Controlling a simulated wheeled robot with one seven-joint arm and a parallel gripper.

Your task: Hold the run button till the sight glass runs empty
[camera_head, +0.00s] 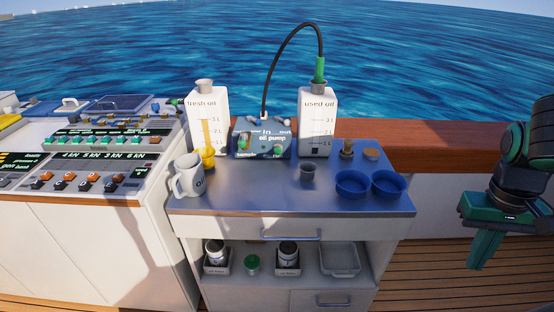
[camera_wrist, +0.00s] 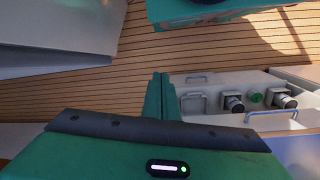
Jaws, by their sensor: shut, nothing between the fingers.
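The grey-blue oil pump box (camera_head: 262,133) stands at the back of the cabinet top, between two white bottles. It has green knobs or buttons on its front; I cannot tell which one is the run button. The fresh oil bottle (camera_head: 222,122) has a tall yellow strip beside its scale. The used oil bottle (camera_head: 306,130) shows a short dark patch low on its scale. No separate sight glass can be made out. My green gripper (camera_head: 476,264) is shut and empty, pointing down right of the cabinet, well away from the pump. Its fingers also show in the wrist view (camera_wrist: 160,80).
A black hose (camera_head: 284,42) arches from the pump to a green connector (camera_head: 319,70) on the used oil bottle. A mug (camera_head: 187,180), a small grey cup (camera_head: 307,173) and two blue bowls (camera_head: 352,186) stand in front. A control console (camera_head: 90,165) stands left.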

